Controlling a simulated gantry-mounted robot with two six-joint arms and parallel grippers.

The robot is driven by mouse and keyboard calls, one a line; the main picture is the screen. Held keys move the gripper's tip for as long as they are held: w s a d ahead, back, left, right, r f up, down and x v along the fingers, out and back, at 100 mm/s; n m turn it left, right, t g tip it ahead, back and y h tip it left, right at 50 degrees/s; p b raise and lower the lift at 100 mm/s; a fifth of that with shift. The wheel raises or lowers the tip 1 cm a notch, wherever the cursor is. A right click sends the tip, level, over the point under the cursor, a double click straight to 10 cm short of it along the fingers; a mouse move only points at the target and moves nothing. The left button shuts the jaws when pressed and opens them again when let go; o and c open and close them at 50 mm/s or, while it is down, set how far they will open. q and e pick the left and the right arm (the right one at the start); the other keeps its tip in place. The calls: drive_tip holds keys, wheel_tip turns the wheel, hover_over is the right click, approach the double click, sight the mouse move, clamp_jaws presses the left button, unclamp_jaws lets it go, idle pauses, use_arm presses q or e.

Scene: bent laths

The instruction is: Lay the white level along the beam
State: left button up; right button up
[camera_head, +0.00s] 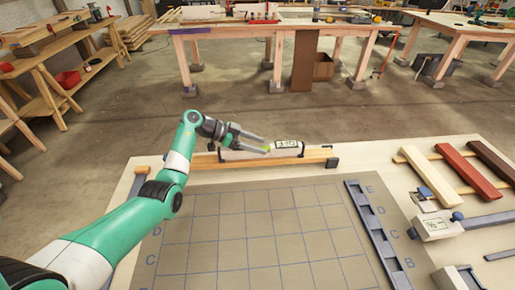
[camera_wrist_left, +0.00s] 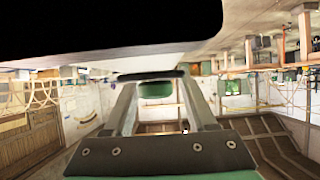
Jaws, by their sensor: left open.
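The white level (camera_head: 287,145), with a dark-framed display and black end, lies lengthwise at the wooden beam (camera_head: 255,162) along the far edge of the table. Whether it rests fully on the beam I cannot tell. My left gripper (camera_head: 265,144) comes in from the left with its two fingers pointing right, apart, at the level's left part beside the display. The fingers partly cover the level. In the left wrist view the open fingers (camera_wrist_left: 155,95) reach toward a dark bar, with a green patch between them; I cannot tell whether they touch the level. My right gripper is not in view.
A grey gridded mat (camera_head: 265,235) lies clear before the beam. A dark slotted rail (camera_head: 376,232) borders it on the right. Red and brown laths (camera_head: 467,171) lie on supports further right, near a white device (camera_head: 433,226) with a display. Other workbenches stand behind.

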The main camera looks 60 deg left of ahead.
use_arm(q)
drive_tip(key=p+v, duration=0.4)
drive_tip(key=v, duration=0.7)
drive_tip(key=shift+s+a+r+p, duration=0.1)
drive_tip(key=shift+p, duration=0.25)
drive_tip(key=shift+s+a+r, duration=0.1)
drive_tip(key=shift+s, duration=0.25)
